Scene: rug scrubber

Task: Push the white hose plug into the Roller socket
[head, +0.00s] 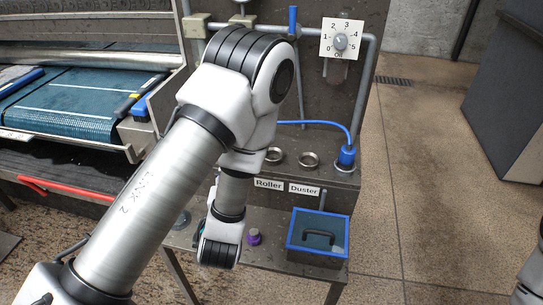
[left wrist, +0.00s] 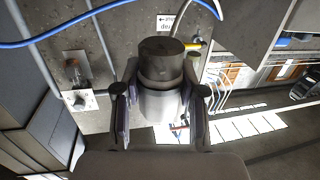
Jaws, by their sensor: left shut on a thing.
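The Roller socket, a metal ring (head: 273,155) above the "Roller" label (head: 269,184), is on the stained metal bench in the head view. A similar ring (head: 309,159) sits above the "Duster" label (head: 304,189). In the left wrist view my left gripper (left wrist: 161,100) is shut on a pale grey cylinder with a dark top (left wrist: 161,78), which looks like the white hose plug. A pale hose (left wrist: 183,20) curves up behind it. In the head view my left arm hides the gripper and plug, so their distance from the socket cannot be told. My right gripper is out of view.
A blue hose plug (head: 347,154) stands at the right of the rings. A blue-rimmed box (head: 318,256) and a purple knob (head: 253,236) are on the lower shelf. A dial (head: 340,40) hangs above. The rug machine (head: 75,105) is at left; open floor lies right.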

